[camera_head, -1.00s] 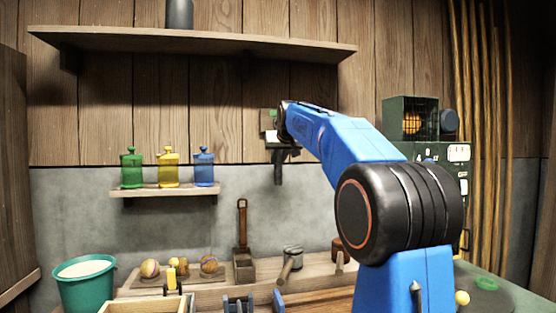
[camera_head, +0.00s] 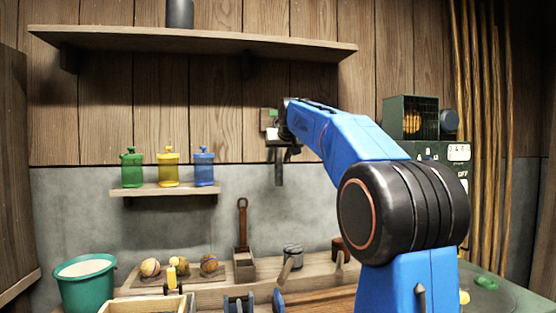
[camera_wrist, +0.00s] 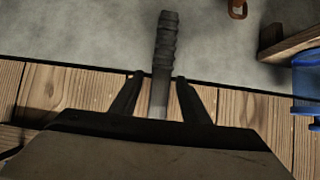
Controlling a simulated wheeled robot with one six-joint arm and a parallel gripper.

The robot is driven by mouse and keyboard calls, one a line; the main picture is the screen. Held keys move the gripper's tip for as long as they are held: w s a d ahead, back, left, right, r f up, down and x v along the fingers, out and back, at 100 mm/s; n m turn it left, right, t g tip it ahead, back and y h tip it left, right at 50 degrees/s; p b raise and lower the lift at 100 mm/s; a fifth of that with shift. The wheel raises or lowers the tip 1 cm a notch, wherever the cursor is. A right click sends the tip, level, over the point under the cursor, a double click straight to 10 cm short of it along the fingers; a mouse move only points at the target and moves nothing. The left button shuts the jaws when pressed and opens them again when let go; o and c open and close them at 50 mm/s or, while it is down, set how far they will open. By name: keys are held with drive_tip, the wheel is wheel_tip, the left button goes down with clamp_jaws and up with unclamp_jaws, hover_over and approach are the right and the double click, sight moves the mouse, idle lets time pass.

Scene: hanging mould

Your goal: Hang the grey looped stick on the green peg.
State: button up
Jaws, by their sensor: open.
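The grey stick (camera_head: 279,172) hangs upright against the wall in the head view, below my gripper. In the wrist view its ribbed grey handle (camera_wrist: 166,42) shows between and beyond my fingers. My gripper (camera_wrist: 158,77) is open, with one finger on each side of the stick and gaps visible. In the head view my gripper (camera_head: 284,154) is small and dark at the wall. A green piece (camera_head: 273,112), seemingly the green peg's mount, is on the planks just above. The stick's loop is hidden, so I cannot tell how it sits on the peg.
A small shelf (camera_head: 150,190) with green, yellow and blue jars is to the left. A long shelf (camera_head: 190,42) runs above. A bench below holds a brown looped tool (camera_head: 242,215), a mallet and several balls. A teal bucket (camera_head: 84,290) is at lower left.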

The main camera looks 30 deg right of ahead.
drive_tip(key=v, duration=1.6)
drive_tip(key=shift+s, duration=0.15)
drive_tip(key=shift+a+r, duration=0.1)
